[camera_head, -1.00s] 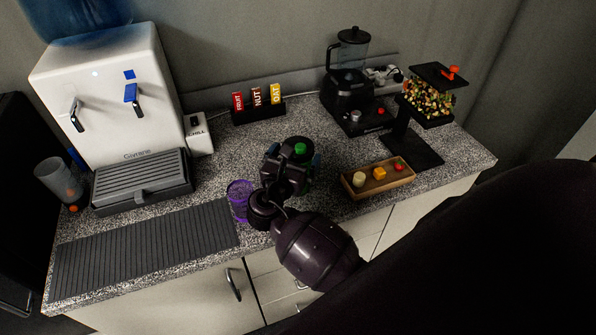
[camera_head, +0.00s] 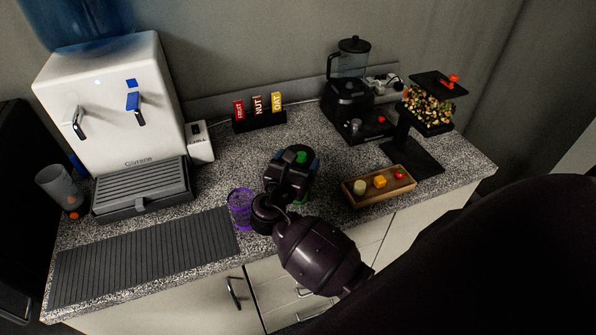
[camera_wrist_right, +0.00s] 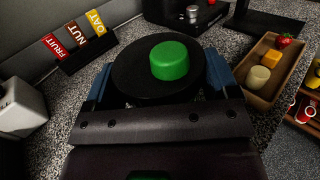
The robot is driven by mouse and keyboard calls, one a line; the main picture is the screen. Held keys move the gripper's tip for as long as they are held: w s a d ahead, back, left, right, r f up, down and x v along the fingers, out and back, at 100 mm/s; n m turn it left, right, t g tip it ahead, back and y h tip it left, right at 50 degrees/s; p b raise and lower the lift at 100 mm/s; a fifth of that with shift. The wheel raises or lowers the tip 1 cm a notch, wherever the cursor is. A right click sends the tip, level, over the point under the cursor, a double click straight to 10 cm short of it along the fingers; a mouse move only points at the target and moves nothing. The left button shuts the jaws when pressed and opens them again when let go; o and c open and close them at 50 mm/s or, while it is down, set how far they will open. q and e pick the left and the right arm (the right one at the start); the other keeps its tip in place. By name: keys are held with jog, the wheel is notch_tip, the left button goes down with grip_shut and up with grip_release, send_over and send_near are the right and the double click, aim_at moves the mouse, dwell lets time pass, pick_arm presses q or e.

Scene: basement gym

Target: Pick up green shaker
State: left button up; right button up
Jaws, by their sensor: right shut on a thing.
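The green shaker (camera_wrist_right: 169,61) has a black lid with a green cap and stands upright in the right wrist view. In the head view its green cap (camera_head: 301,157) shows just past my right gripper (camera_head: 291,170). The gripper covers most of the shaker's body. In the right wrist view my right gripper (camera_wrist_right: 157,80) has a blue-grey finger on each side of the shaker and is shut on it. I cannot tell whether its base touches the counter. My left gripper is not in view.
A purple cup (camera_head: 240,208) stands close left of my right gripper. A wooden tray (camera_head: 372,200) with small food pieces lies to the right.

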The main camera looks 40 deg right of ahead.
notch_tip(320, 180, up, 20)
jog(key=p, duration=0.1)
dwell(0.4)
